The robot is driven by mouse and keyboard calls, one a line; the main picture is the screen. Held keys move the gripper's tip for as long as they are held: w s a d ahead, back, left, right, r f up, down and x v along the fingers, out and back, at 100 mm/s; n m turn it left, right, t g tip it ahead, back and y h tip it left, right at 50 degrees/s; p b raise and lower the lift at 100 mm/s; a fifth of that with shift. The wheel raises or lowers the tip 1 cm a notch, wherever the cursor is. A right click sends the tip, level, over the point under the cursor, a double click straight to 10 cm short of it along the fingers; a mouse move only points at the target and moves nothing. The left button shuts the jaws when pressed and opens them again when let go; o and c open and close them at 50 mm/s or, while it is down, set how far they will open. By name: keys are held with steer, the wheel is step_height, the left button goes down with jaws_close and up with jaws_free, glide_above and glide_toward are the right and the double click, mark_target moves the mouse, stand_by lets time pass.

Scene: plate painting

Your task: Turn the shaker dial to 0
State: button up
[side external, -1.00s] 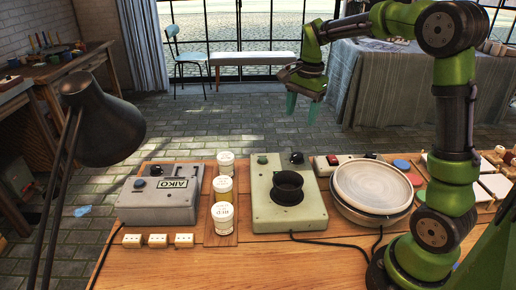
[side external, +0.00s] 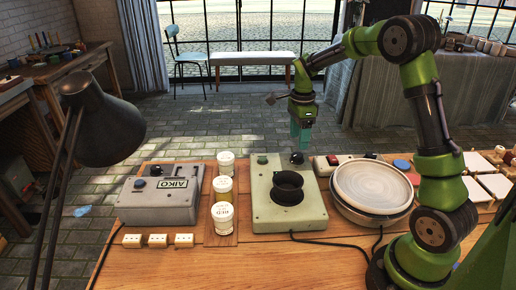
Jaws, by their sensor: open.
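The pale green box (side external: 262,212) with a black cup (side external: 288,187) on top looks like the shaker. It stands on the wooden table. A black dial (side external: 297,158) sits at its back right, and its setting is too small to read. My gripper (side external: 300,146) is open and empty, with its teal fingers pointing down. In the picture it is just above the dial. I cannot tell the exact gap, but no contact shows.
A green button (side external: 262,160) is at the box's back left. Three white-lidded jars (side external: 222,217) stand to its left, beside a grey AIKO box (side external: 158,205). A round turntable (side external: 372,188) is close on the right. A lamp (side external: 105,130) stands at the left.

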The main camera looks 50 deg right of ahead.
mark_target(297, 155)
step_height(297, 155, down, 6)
steer(key=shift+c, duration=0.3)
steer(key=c, duration=1)
